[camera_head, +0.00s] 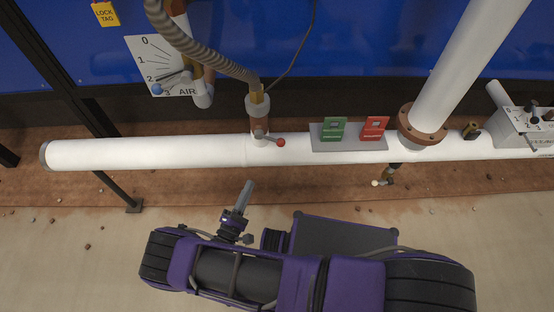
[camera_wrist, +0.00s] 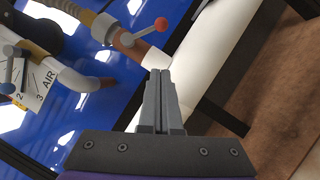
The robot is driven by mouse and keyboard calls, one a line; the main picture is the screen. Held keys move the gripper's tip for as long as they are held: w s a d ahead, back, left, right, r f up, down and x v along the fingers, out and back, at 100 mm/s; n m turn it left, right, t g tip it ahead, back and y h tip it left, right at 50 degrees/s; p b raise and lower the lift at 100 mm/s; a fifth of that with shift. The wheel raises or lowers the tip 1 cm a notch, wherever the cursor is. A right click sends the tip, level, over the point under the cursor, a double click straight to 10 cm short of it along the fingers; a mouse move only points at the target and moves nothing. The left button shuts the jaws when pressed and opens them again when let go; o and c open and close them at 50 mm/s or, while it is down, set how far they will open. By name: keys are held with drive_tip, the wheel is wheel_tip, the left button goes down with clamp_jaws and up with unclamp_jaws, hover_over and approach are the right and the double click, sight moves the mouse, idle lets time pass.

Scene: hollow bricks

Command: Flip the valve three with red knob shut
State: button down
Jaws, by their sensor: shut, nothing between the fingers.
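A small valve with a red knob (camera_head: 281,142) sits on a vertical fitting (camera_head: 259,118) above the long white pipe (camera_head: 150,152) in the head view. Its short grey lever points right, nearly in line with the pipe. In the wrist view the red knob (camera_wrist: 161,24) is at the end of the grey lever (camera_wrist: 143,33), beyond my fingertips. My gripper (camera_head: 249,184) is shut and empty, below and a little left of the knob in the head view, apart from it. In the wrist view its fingers (camera_wrist: 160,75) are together, pointing toward the white pipe.
A dial plate marked AIR with a blue knob (camera_head: 157,89) is at upper left. A grey corrugated hose (camera_head: 205,60) runs down to the fitting. Green (camera_head: 333,129) and red (camera_head: 374,128) blocks sit on a plate right of the valve. A thick white pipe (camera_head: 455,75) rises further right.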

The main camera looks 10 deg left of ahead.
approach(270, 139)
drive_tip(key=w+f, duration=0.4)
drive_tip(key=w, duration=0.1)
drive_tip(key=shift+w+d+r, duration=0.45)
drive_tip(key=shift+w+d, duration=0.1)
drive_tip(key=shift+d, duration=0.1)
drive_tip(key=shift+w+d+r, duration=0.4)
drive_tip(key=shift+w+d, duration=0.1)
drive_tip(key=shift+d, duration=0.1)
drive_tip(key=shift+s+r, duration=0.1)
drive_tip(key=shift+s, duration=0.1)
